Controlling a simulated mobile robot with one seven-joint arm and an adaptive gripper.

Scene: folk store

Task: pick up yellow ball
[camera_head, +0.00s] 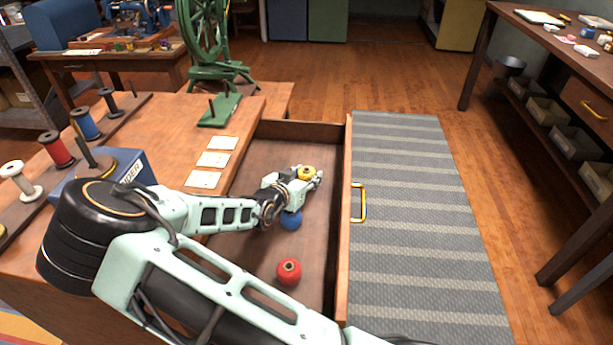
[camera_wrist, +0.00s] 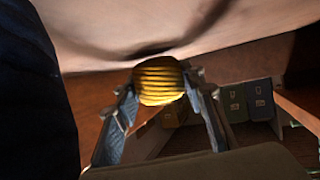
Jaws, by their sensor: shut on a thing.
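The yellow ball (camera_head: 306,172) is between the fingers of my gripper (camera_head: 305,179), inside the open drawer (camera_head: 323,132). In the wrist view the yellow ball (camera_wrist: 160,80) has a ribbed, thread-like surface and sits between the two fingertips of my gripper (camera_wrist: 160,90), which touch it on both sides. My gripper is shut on it. In the head view my wrist and fingers hide part of the ball's surroundings, and I cannot tell how high it is above the drawer floor.
A blue ball (camera_head: 291,220) lies just below my gripper in the picture, and a red ball (camera_head: 289,271) lies nearer. The drawer has wooden walls and a yellow handle (camera_head: 358,202). Spools, including a red one (camera_head: 56,149), stand on the table at left. A striped rug (camera_head: 410,220) lies right.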

